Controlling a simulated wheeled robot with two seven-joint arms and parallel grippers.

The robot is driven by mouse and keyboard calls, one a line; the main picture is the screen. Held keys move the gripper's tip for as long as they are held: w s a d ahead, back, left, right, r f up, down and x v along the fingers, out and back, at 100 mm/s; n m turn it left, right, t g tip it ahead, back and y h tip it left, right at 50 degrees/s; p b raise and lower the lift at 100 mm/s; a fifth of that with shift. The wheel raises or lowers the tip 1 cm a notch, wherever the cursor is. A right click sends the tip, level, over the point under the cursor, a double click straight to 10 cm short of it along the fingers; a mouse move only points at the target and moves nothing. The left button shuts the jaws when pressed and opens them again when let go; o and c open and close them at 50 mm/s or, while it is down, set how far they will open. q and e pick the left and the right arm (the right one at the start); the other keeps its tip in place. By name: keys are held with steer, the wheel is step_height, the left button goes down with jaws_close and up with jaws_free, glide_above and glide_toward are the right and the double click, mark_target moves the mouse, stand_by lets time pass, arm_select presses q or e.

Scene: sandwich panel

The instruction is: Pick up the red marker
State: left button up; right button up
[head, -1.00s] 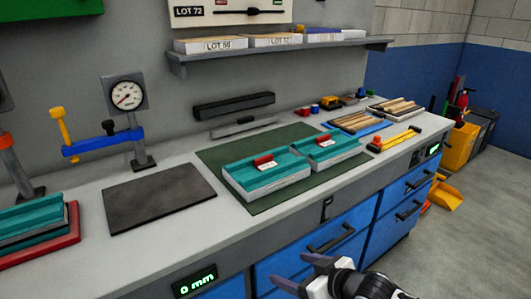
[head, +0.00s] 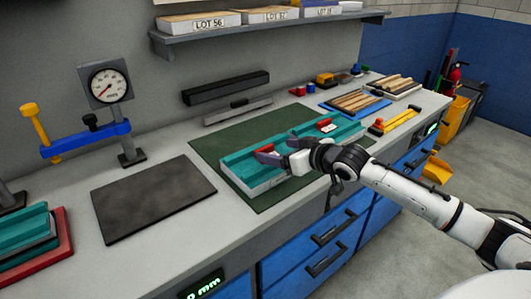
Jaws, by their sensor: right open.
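A red marker-like piece (head: 266,148) lies on top of the left teal panel block (head: 238,161), on the green mat (head: 212,144). A second red piece (head: 324,121) sits on the right teal panel block (head: 346,132), beside a small white label. My right gripper (head: 268,157) is open, reaching in from the right, with its dark fingers over the left block right at the near side of the first red piece. I cannot tell whether they touch it. The gripper and wrist hide parts of both blocks. My left gripper is not in view.
A dark plate (head: 150,198) lies left of the mat, near a dial gauge stand (head: 110,85) with a blue clamp. Wooden strips (head: 358,101) and a yellow tool with a red end (head: 395,122) lie to the right. A shelf (head: 270,28) hangs above.

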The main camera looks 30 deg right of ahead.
mark_target(266, 148)
steer(key=shift+x, duration=2.8)
steer(key=shift+s+f, duration=0.1)
steer(key=c, duration=1.2)
